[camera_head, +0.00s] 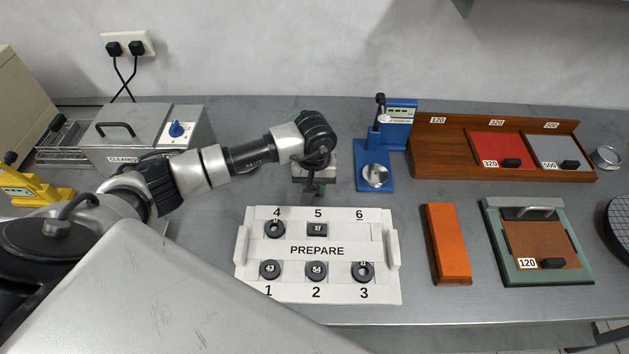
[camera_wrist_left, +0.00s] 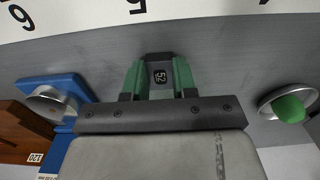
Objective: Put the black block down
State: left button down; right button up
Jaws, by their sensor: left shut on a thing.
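My left gripper (camera_head: 310,192) is behind the white tray, above the bare grey bench. In the left wrist view its green fingers (camera_wrist_left: 160,66) are shut on a small black block (camera_wrist_left: 161,78) with a white number label. In the head view only a dark bit of this block (camera_head: 308,199) shows below the fingers. I cannot tell whether it touches the bench. The white PREPARE tray (camera_head: 247,250) holds several black parts at places 1 to 5, among them a square block (camera_head: 317,229) at 5. Place 6 is empty. My right gripper is out of view.
A blue stand (camera_head: 374,170) with a silver dish is close right of the gripper. In the left wrist view a green ball sits in a silver cup (camera_wrist_left: 290,107) on the other side. An orange block (camera_head: 446,243) and a green-framed board (camera_head: 497,240) lie right of the tray.

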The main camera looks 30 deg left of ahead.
pick_arm(q)
jog(key=shift+f, duration=0.15)
jog(key=c, duration=0.9)
grip_release()
